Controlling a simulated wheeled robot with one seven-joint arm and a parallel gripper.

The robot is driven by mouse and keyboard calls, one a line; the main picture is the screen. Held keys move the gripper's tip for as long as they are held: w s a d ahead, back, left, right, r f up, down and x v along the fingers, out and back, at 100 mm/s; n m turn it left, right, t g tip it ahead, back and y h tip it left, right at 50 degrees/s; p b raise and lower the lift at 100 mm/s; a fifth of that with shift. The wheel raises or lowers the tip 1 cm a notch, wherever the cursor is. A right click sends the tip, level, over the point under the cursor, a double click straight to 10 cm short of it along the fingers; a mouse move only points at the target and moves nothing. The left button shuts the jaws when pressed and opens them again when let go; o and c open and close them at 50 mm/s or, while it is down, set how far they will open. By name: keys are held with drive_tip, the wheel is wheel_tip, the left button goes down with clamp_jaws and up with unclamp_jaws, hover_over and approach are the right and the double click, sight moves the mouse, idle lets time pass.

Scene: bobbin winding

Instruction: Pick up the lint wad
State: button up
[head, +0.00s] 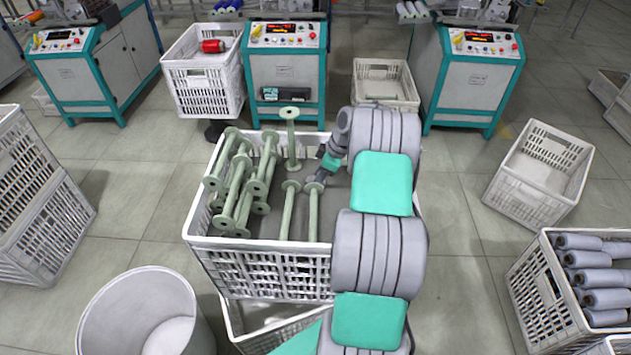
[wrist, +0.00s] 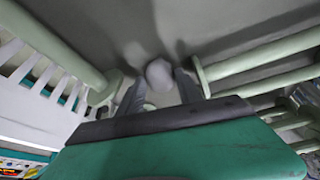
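The lint wad (wrist: 160,75) is a small pale, blurred lump on the grey crate floor in the wrist view. It shows between the tips of my gripper's two dark fingers. My gripper (wrist: 161,84) is open, with the fingers apart on either side of the wad; I cannot tell whether they touch it. In the head view my gripper (head: 318,180) reaches down into the right part of the white crate (head: 270,262), beside pale green bobbins. The wad is hidden there by my arm and the bobbins.
Several pale green bobbins (head: 240,180) lean in the crate's left half, and one (head: 291,135) stands near its back wall. In the wrist view, bobbins (wrist: 250,65) lie close at right and left. A white bin (head: 140,320) stands at front left.

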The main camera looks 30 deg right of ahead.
drive_tip(key=c, duration=0.8)
